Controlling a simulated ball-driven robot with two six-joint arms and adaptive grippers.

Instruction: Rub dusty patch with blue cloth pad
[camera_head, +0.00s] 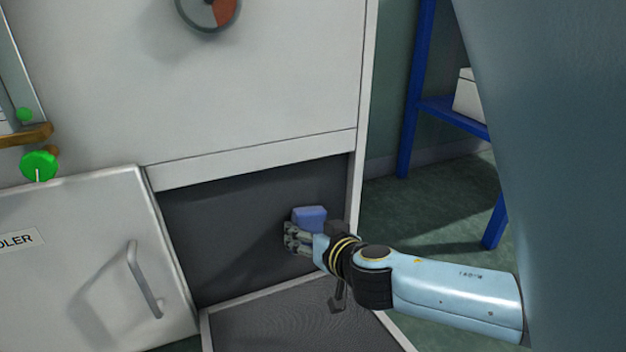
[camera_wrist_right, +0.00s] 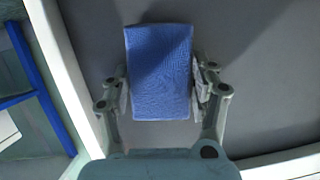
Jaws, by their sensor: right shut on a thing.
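The blue cloth pad (camera_head: 309,217) is held in my right gripper (camera_head: 300,240), in front of the dark grey recessed panel (camera_head: 225,230). In the right wrist view the pad (camera_wrist_right: 160,70) sits between the two fingers of my right gripper (camera_wrist_right: 162,92), which are shut on its sides. The pad is close to the dark panel; I cannot tell whether it touches it. No distinct dusty patch can be made out on the panel. My left gripper is not in view.
A white cabinet (camera_head: 270,80) with a round gauge (camera_head: 208,10) surrounds the recess. An open white door with a handle (camera_head: 143,280) is at the left, near a green knob (camera_head: 38,166). A blue shelf frame (camera_head: 415,90) holds a white box (camera_head: 468,95) at the right.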

